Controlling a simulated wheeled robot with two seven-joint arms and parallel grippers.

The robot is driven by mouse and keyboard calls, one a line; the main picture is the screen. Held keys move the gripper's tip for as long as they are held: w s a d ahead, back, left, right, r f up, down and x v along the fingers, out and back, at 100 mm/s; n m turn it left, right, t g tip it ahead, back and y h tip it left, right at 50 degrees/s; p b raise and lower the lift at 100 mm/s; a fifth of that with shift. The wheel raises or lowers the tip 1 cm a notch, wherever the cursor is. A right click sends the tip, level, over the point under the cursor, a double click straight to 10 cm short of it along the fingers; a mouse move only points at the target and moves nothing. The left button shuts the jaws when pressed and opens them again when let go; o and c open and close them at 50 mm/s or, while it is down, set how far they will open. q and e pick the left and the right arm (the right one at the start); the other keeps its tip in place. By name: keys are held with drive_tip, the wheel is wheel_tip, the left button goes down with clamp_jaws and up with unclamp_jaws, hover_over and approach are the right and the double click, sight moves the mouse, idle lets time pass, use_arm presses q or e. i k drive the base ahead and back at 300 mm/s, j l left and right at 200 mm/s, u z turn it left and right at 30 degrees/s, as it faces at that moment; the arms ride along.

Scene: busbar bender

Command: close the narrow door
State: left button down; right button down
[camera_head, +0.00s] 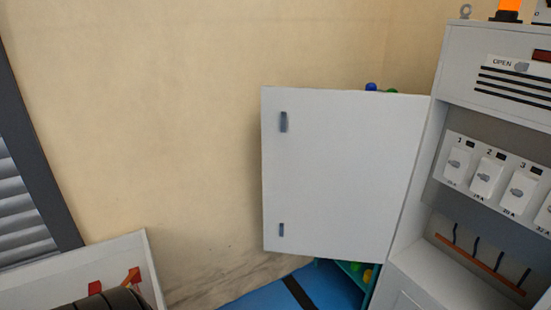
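A light grey door (345,175) stands wide open in the head view, to the left of a grey electrical cabinet (460,62). Its right edge meets the cabinet's left side, and its free edge is at the left. Two small dark grey fittings, an upper one (283,122) and a lower one (281,229), sit near the free edge. The cabinet's inside shows a row of numbered breakers (488,178) and a copper-coloured bar (480,264) with dark wires. No other door shows clearly for comparison. Neither of my grippers is in view.
A beige wall (150,100) stands behind the door. A teal shelf (352,274) with coloured items is partly hidden behind it. The blue floor (260,298) shows below. A light panel (80,262) with red parts and a dark ribbed object (105,301) is at lower left.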

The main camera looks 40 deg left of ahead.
sight(336, 181)
drive_tip(key=i+j+u, duration=0.1)
drive_tip(key=i+j, duration=0.15)
drive_tip(key=i, duration=0.2)
drive_tip(key=i+j, duration=0.25)
drive_tip(key=i, duration=0.2)
drive_tip(key=u, duration=0.05)
